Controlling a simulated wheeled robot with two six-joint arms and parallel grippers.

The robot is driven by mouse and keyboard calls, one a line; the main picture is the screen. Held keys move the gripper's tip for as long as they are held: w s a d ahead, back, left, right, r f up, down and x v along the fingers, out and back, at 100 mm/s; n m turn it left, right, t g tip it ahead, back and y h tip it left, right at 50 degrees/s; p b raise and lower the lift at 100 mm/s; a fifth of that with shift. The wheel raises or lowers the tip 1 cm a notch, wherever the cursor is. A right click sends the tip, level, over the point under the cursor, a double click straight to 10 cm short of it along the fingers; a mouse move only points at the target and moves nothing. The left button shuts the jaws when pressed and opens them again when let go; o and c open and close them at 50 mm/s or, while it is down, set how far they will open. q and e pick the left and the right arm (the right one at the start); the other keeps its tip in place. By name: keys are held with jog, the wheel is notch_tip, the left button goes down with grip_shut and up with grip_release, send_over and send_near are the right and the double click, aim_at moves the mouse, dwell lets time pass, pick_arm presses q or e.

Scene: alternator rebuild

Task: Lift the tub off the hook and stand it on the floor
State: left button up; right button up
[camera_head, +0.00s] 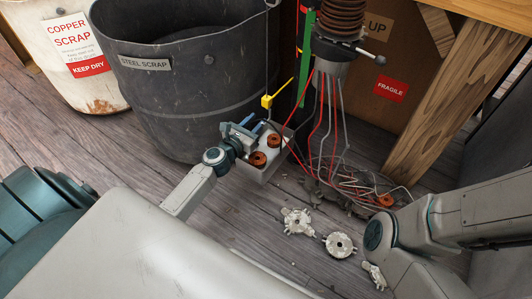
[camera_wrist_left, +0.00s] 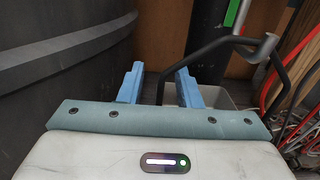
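The tub (camera_head: 270,172) is a small pale grey box with orange-brown copper coils (camera_head: 258,159) in it, beside the steel scrap bin in the head view. In the left wrist view the tub (camera_wrist_left: 232,98) shows behind the fingers, with its dark bail handle (camera_wrist_left: 208,46) arching up to a grey metal hook (camera_wrist_left: 264,47). Whether the tub's base touches the floor is unclear. My left gripper (camera_head: 239,132) is at the tub's near left side. Its blue fingers (camera_wrist_left: 159,86) are apart, with one leg of the handle showing between them. My right gripper is out of view.
A large dark steel scrap bin (camera_head: 165,100) stands close on the left, with a white copper scrap drum (camera_head: 85,50) behind it. Red and grey wires (camera_head: 325,125) hang to the right of the tub. Metal parts (camera_head: 298,221) lie on the plank floor.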

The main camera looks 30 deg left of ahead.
pick_arm(q)
grip_shut()
jog(key=shift+r, duration=0.25)
